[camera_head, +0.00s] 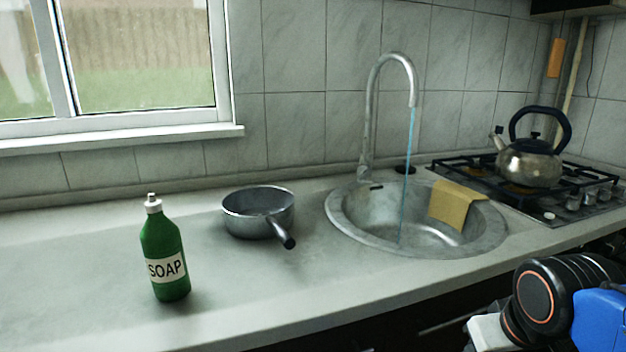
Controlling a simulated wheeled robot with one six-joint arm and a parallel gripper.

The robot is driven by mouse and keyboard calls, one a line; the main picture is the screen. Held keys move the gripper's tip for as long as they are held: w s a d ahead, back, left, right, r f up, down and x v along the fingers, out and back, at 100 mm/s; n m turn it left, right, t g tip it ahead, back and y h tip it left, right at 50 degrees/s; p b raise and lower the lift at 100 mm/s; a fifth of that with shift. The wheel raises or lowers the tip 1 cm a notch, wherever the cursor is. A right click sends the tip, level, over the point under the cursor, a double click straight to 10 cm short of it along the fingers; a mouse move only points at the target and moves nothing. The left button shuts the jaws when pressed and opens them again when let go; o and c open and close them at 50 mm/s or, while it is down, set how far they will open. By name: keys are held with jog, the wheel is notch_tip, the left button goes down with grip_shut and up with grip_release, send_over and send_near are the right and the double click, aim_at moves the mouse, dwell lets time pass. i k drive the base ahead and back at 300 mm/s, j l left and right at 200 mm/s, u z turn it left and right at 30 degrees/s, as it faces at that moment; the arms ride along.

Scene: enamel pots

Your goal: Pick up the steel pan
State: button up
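The steel pan (245,225) stands upright on the counter, left of the sink, in the head view. Its dark-tipped handle points toward the front right, and its open top looks empty from here. Part of my arm shows at the bottom right corner, well to the right of the pan and apart from it. My gripper's fingers are not visible.
A green soap bottle (164,250) stands left of the pan. The sink (345,225) is to the right, with a tap (368,125) running and a yellow cloth (455,203) over its rim. A kettle (530,160) sits on the hob (590,198). Counter in front of the pan is clear.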

aim_at(257, 213)
jog(key=k+j+u, duration=0.1)
jog(key=j+u, duration=0.45)
jog(key=j, duration=0.15)
jog(key=k+j+z, duration=0.15)
jog(key=j, duration=0.15)
jog(key=k+j+z, duration=0.2)
jog(key=i+j, duration=0.1)
